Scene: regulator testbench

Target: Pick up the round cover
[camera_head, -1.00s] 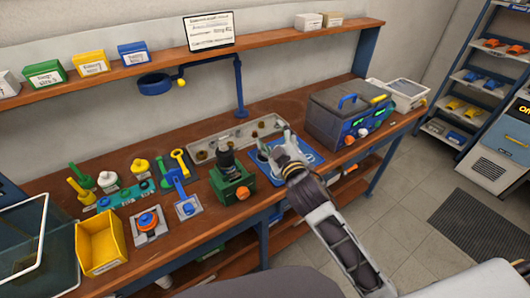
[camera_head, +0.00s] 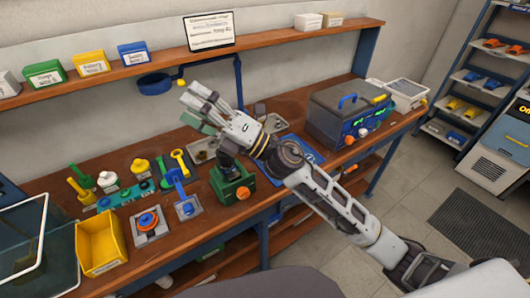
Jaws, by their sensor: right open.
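My right gripper (camera_head: 192,110) is raised over the workbench with its fingers spread, pointing left. It appears empty and in the air above the green vise (camera_head: 233,186), which holds a dark part (camera_head: 229,158). The arm and hand hide much of the grey parts tray (camera_head: 200,150) and the blue mat (camera_head: 311,157). I cannot make out for certain which piece is the round cover; small round parts lie in the tray area, partly hidden. My left gripper is not in view.
A dark grey case (camera_head: 340,118) stands to the right. A yellow bin (camera_head: 101,242), a plate with a blue and orange round part (camera_head: 149,222) and several bottles and tools stand on the left. A shelf (camera_head: 270,38) runs along the wall above.

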